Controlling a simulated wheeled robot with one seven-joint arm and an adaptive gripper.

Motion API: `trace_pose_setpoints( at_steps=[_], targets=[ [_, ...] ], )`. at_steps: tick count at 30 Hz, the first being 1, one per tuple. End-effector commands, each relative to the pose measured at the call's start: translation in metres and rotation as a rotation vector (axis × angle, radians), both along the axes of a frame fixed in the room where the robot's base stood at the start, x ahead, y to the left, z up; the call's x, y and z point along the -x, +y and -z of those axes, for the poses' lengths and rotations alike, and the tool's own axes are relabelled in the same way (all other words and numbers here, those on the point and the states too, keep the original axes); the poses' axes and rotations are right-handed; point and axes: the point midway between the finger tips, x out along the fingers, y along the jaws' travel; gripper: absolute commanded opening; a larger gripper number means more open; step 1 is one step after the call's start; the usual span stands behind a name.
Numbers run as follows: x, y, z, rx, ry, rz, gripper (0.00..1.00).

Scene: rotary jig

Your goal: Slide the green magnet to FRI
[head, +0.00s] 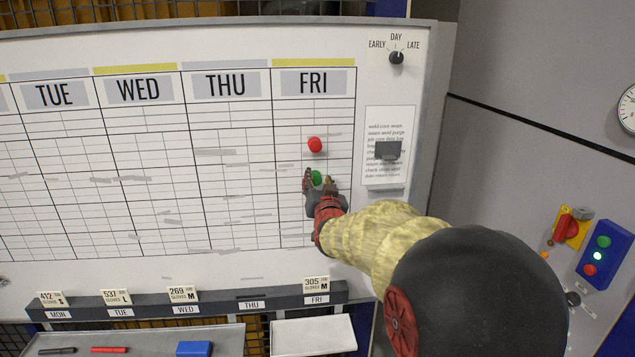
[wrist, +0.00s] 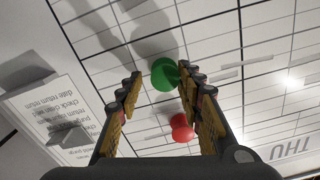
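The green magnet (head: 317,177) is on the whiteboard in the FRI column, below the red magnet (head: 315,145). My gripper (head: 320,182) is at the green magnet with its fingers on either side. In the wrist view the green magnet (wrist: 164,75) lies between the fingertips, close to or touching the right finger, with a clear gap to the left finger. My gripper is open. The FRI header (head: 313,82) is at the top of the rightmost column. The red magnet also shows in the wrist view (wrist: 182,127), near the right finger.
The whiteboard (head: 220,265) has TUE, WED and THU columns to the left. A clipped text sheet (head: 388,125) and a DAY dial (head: 396,58) are at its right. Below are a labelled rail (head: 215,302) and a tray (head: 228,342) with markers and a blue block.

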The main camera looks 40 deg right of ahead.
Motion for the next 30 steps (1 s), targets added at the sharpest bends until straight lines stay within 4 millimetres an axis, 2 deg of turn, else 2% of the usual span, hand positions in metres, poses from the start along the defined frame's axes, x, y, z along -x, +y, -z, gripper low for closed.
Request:
trace_pose_setpoints(
  at_steps=[3,15,20,30],
  targets=[
    [0.000,0.000,0.000,0.000,0.000,-0.001,0.45],
    [0.005,0.004,0.000,0.000,0.000,-0.002,0.45],
    [0.023,0.015,-0.002,0.001,-0.002,-0.001,0.45],
    [0.076,0.046,-0.001,0.001,-0.002,-0.001,0.45]
  ],
)
